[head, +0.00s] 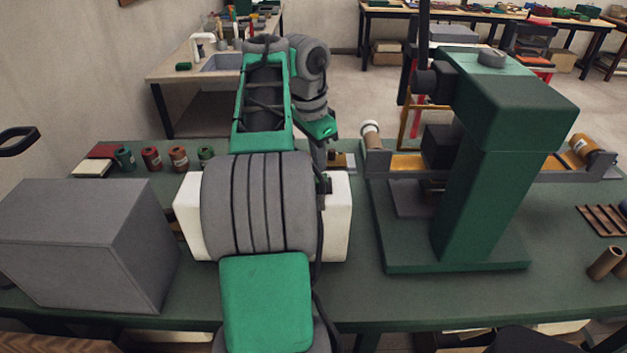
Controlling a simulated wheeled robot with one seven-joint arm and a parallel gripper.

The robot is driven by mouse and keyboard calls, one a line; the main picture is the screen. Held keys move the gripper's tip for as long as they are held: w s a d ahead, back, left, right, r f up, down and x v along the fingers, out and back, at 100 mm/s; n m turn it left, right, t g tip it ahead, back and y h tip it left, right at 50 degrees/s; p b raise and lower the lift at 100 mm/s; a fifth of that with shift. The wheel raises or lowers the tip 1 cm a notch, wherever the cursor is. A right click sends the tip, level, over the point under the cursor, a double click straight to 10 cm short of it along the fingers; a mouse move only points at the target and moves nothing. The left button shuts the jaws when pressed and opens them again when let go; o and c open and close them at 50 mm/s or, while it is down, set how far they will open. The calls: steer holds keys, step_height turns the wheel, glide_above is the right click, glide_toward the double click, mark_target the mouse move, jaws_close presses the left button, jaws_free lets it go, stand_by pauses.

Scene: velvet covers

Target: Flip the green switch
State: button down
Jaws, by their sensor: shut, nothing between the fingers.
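My arm rises through the middle of the head view and covers much of the bench behind it. My gripper (321,152) points down beyond the arm, above the far side of a white box (338,222); its fingers are dark, small and shut, with nothing seen in them. The white box stands on the green bench, its middle hidden behind my arm. I cannot make out a green switch; the box's far side and much of its top are hidden. I cannot tell whether my gripper touches anything.
A large grey box (85,245) stands on the bench (345,300) at left. A green press-like machine (480,190) stands at right. Several small spools or cans (151,159) line the back left. Bare bench lies in front of the machine. A sink table (215,65) stands behind.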

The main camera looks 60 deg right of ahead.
mark_target(321, 177)
steer(key=shift+f+b, duration=1.45)
steer(key=shift+f, duration=0.05)
stand_by(0.7)
step_height(321, 177, up, 7)
steer(key=p, duration=0.7)
steer(key=shift+r, duration=0.2)
steer(key=shift+f, duration=0.15)
